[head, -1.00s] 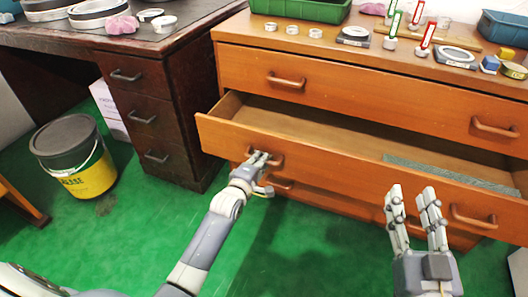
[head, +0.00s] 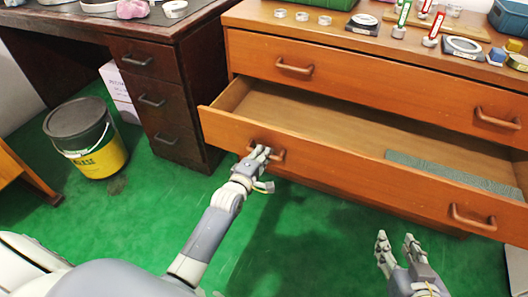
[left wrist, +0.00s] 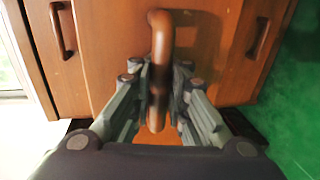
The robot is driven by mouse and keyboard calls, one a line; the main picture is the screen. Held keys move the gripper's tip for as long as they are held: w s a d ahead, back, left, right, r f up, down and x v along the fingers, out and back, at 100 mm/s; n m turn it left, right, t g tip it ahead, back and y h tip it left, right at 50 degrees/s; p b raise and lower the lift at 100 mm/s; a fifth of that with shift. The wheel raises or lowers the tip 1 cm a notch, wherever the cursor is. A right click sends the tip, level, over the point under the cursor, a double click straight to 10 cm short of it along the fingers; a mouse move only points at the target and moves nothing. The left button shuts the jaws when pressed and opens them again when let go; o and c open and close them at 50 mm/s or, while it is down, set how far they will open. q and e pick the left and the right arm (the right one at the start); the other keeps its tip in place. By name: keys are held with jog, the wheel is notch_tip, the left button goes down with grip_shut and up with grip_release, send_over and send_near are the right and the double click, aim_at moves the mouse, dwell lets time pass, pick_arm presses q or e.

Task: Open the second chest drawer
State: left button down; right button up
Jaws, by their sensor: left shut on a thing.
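The wooden chest (head: 300,42) stands at the right of the head view. Its second drawer (head: 330,168) is pulled out, with its bare inside showing and a grey-green strip (head: 450,174) lying in it. My left gripper (head: 260,154) is shut on the drawer's left handle (head: 279,154). The left wrist view shows this handle (left wrist: 160,40) between the fingers (left wrist: 158,95). The drawer's right handle (head: 472,218) is free. My right gripper (head: 397,246) is open and empty, in front of the drawer and below its right part.
The top drawer, with its handle (head: 294,68), is closed. Rings (head: 302,17) and small tools stand on the chest top. A dark desk (head: 165,95) stands to the left, with a black and yellow bucket (head: 88,140) beside it. The green floor in front is clear.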

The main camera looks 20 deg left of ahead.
pick_arm(q)
jog(key=shift+r, duration=0.1)
jog(key=c, duration=1.6)
grip_release()
jog(key=shift+o, duration=0.2)
jog(key=shift+s, duration=0.1)
jog(key=s+r, duration=0.2)
jog(key=s, duration=0.9)
jog(key=shift+s+a+r, duration=0.15)
jog(key=shift+s+a, duration=0.05)
jog(key=shift+s, duration=0.1)
